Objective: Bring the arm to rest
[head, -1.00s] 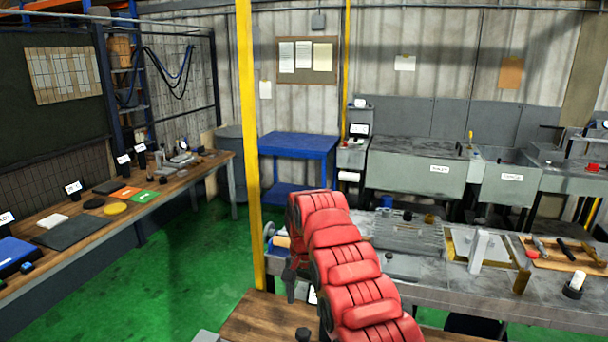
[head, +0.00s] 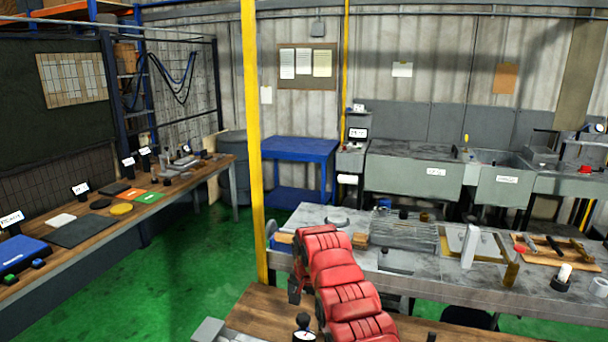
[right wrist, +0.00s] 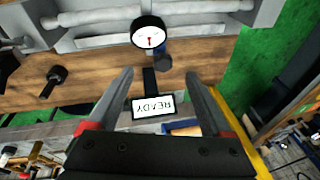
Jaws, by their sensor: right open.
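My right arm (head: 338,285) is red and comes up from the bottom middle of the head view. Its dark gripper (head: 294,290) points down at the left end of the arm, over the near wooden bench. In the right wrist view both fingers of the right gripper (right wrist: 160,78) are spread apart with nothing between the tips. My left gripper is in neither current view.
The wooden bench top (head: 262,307) lies below the gripper, with the dial gauge also visible in the head view (head: 303,332). A grey workbench (head: 430,287) with tools stands behind. A yellow post (head: 252,150) rises left of the arm. Green floor (head: 190,270) is open at left.

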